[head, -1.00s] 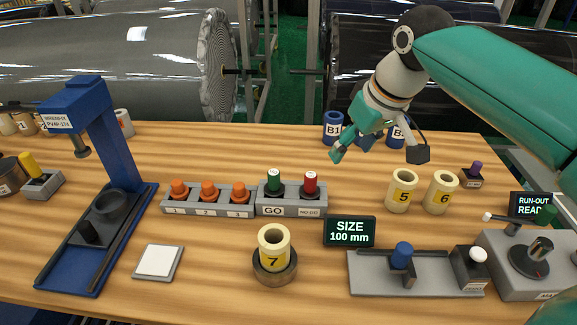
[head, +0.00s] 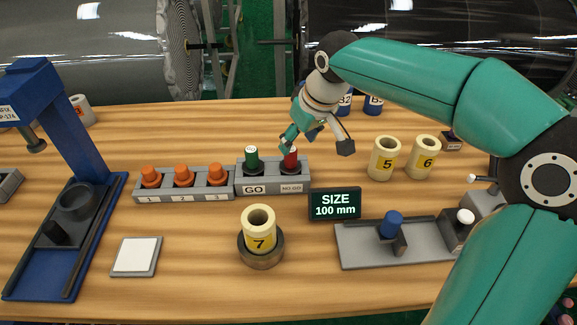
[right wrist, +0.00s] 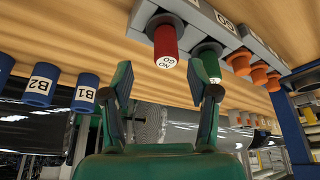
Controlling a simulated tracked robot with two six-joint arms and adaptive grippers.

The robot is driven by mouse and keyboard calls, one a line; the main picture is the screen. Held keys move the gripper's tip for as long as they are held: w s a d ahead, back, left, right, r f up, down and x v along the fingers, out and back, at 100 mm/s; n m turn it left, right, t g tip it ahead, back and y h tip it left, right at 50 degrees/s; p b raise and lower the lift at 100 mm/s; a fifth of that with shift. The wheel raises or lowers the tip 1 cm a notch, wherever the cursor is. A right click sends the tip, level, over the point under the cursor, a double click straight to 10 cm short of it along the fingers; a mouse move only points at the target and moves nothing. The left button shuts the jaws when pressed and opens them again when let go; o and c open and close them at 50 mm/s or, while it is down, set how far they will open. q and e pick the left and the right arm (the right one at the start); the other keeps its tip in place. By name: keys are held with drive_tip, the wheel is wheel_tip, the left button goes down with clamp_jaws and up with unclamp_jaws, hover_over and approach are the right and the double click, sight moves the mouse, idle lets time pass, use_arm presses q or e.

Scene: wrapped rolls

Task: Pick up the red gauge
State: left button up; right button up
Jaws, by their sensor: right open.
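The red gauge (head: 291,161) stands upright in the grey GO / NO GO holder (head: 263,188), to the right of the green gauge (head: 251,158). In the right wrist view the red gauge (right wrist: 165,46) has NO GO on its end and lies beyond my fingertips, nearly between their lines. My right gripper (head: 317,144) is open and empty, tilted, with one finger overlapping the top of the red gauge in the head view. In the right wrist view my right gripper (right wrist: 164,88) shows both fingers apart. Contact with the gauge cannot be told. My left gripper is not in view.
A holder with orange knobs (head: 185,191) adjoins on the left. Cream rolls 5 (head: 384,159) and 6 (head: 423,158) stand to the right. Blue rolls (head: 373,105) are behind. The SIZE display (head: 335,205) and roll 7 (head: 258,230) stand in front.

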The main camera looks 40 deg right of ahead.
sight(291, 164)
drive_tip(key=shift+a+x, duration=0.2)
drive_tip(key=shift+x, duration=1.15)
drive_tip(key=shift+a+x, duration=0.2)
drive_tip(key=shift+x, duration=1.1)
clamp_jaws()
